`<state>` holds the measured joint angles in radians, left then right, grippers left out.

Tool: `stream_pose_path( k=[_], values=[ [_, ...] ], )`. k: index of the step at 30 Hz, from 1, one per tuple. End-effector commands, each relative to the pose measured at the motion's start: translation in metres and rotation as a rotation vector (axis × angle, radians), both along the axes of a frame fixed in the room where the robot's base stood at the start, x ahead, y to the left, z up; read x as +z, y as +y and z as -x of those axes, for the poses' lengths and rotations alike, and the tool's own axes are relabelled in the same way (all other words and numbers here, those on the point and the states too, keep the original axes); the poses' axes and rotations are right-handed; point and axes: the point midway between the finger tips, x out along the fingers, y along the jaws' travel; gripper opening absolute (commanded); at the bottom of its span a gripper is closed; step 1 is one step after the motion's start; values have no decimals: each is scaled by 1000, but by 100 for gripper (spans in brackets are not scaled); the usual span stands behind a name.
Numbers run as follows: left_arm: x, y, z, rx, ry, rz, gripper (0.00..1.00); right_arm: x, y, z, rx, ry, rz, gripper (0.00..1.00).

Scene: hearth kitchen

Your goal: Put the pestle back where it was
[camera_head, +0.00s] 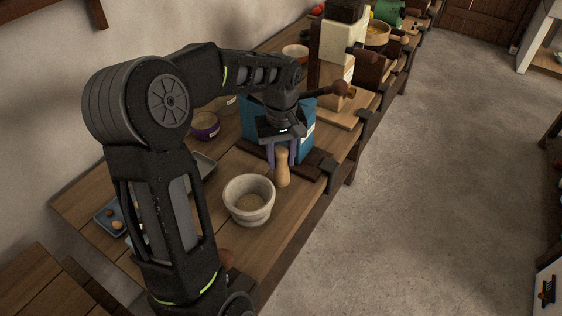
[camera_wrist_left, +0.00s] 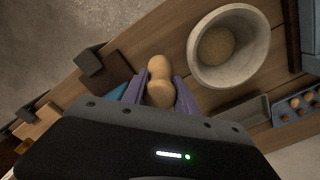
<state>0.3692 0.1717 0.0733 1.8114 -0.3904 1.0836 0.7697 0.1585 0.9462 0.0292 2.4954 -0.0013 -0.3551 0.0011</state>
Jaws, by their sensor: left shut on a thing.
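The pestle (camera_head: 283,170) is a pale wooden piece, held roughly upright in my left gripper (camera_head: 281,156). The gripper's purple fingers are shut on its upper part. In the left wrist view the pestle (camera_wrist_left: 159,82) shows between the two fingers (camera_wrist_left: 160,92). The pale stone mortar (camera_head: 249,200) stands on the wooden bench, to the left of and nearer than the pestle. It also shows in the left wrist view (camera_wrist_left: 228,46), with brownish grain inside. The pestle is beside the mortar, outside its rim. Whether its lower end touches the bench cannot be told. My right gripper is out of view.
A blue box-like thing (camera_head: 311,143) stands just behind the gripper. A purple bowl (camera_head: 205,126), a grey tray (camera_head: 204,165) and a blue tray with round items (camera_head: 111,217) lie to the left. Bare bench (camera_head: 272,231) shows right of the mortar.

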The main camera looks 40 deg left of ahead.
Motion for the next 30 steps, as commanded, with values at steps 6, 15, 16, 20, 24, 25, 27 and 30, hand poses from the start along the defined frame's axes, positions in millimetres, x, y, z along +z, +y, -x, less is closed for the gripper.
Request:
stream_pose_path(
  k=[6, 15, 16, 20, 24, 25, 27, 30],
  values=[
    [-18, 0, 0, 0, -1, -1, 0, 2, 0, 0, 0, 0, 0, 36],
    [-22, 0, 0, 0, -1, -1, 0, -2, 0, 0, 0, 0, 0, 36],
    [-23, 0, 0, 0, 0, 0, 0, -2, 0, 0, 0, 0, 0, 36],
    [-21, 0, 0, 0, 0, 0, 45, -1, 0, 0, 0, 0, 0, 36],
    [-21, 0, 0, 0, 0, 0, 56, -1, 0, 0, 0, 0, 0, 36],
    [-21, 0, 0, 0, 0, 0, 56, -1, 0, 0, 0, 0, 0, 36],
    [-21, 0, 0, 0, 0, 0, 56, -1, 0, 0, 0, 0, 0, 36],
    [-21, 0, 0, 0, 0, 0, 56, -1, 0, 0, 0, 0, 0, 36]
  ],
)
